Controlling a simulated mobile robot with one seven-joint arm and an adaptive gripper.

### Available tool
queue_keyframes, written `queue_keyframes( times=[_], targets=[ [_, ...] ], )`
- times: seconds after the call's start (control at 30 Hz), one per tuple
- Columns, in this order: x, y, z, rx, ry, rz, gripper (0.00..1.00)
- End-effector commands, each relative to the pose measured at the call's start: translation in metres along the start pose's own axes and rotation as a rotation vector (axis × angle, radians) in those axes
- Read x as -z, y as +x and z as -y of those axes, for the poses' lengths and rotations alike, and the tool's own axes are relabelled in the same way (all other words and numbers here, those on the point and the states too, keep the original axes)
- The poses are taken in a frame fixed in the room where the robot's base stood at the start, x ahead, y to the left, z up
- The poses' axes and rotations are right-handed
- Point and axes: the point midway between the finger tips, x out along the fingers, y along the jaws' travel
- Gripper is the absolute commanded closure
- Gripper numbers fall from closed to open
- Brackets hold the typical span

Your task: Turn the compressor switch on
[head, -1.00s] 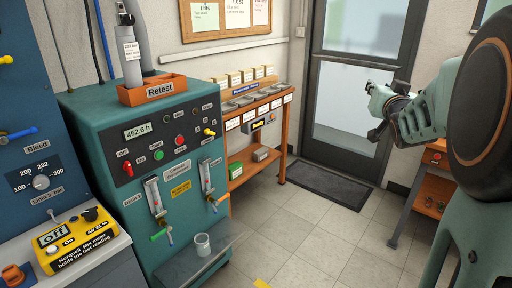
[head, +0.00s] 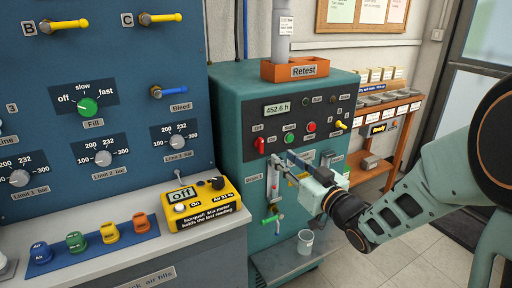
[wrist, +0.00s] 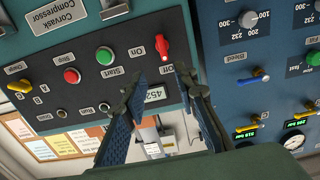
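The compressor switch is a red lever knob (head: 260,145) at the left of the black panel on the teal compressor (head: 232,90). Its lever stands roughly upright, in line with the Off label above it; On is to its right. In the wrist view, which is upside down, the switch (wrist: 163,47) shows just beyond the fingertips, uncovered. My gripper (head: 300,182) is in front of the compressor, below and right of the switch in the head view. In the wrist view my gripper (wrist: 157,80) is open and empty, its fingers apart and not touching the switch.
Green Start (head: 290,138) and red Stop (head: 311,127) buttons are beside the switch. The blue panel (head: 110,85) and a yellow meter box (head: 201,203) are on the left.

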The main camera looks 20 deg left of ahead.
Motion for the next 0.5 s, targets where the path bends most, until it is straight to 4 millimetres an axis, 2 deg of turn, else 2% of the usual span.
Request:
queue_keyframes(
  times=[0.17, 0.5],
  targets=[
    [-0.001, 0.011, 0.007, 0.017, 0.0, -0.005, 0.73],
    [-0.002, 0.071, 0.008, 0.015, 0.001, -0.004, 0.73]
  ],
)
